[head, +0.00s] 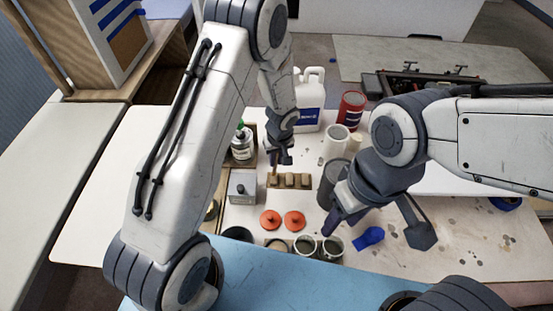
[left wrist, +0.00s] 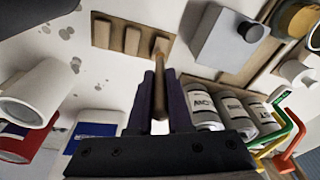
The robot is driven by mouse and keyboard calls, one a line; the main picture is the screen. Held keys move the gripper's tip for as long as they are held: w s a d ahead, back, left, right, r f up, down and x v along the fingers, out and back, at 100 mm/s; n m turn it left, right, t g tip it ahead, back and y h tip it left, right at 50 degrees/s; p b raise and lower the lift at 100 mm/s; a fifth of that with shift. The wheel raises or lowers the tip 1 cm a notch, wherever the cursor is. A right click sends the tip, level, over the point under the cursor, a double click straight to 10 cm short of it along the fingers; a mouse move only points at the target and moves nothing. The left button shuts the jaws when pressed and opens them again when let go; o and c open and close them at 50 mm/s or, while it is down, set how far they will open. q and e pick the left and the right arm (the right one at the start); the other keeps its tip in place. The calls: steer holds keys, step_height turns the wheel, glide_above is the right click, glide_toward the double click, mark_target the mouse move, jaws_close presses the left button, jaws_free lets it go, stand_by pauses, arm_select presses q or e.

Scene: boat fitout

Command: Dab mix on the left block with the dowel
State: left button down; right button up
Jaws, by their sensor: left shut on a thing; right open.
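My left gripper (head: 282,157) is shut on a thin wooden dowel, pointing down at the row of blocks. The dowel (left wrist: 159,85) shows between the fingers in the left wrist view. The tan blocks sit on a brown strip (left wrist: 97,20). The left block (head: 273,181) is the rightmost in the left wrist view (left wrist: 161,46). The dowel's tip overlaps this block; I cannot tell whether it touches. Two cups with dark greenish contents (head: 305,245) (head: 331,248) stand at the table's front. My right gripper (head: 375,234) is open and empty, above the table.
A grey box (head: 242,187) stands left of the blocks, and a grey cylinder (head: 331,182) right of them. Two orange lids (head: 270,220) (head: 294,221) lie in front. A white jug (head: 309,100) and a red can (head: 350,110) stand behind. A blue item (head: 369,237) lies below my right gripper.

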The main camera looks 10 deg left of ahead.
arm_select(q)
steer(key=shift+f+b, duration=0.55)
stand_by(0.4)
steer(key=shift+f+b, duration=0.1)
steer(key=shift+b, duration=0.25)
stand_by(1.5)
steer(key=shift+r+p, duration=2.25)
steer(key=shift+r, duration=1.3)
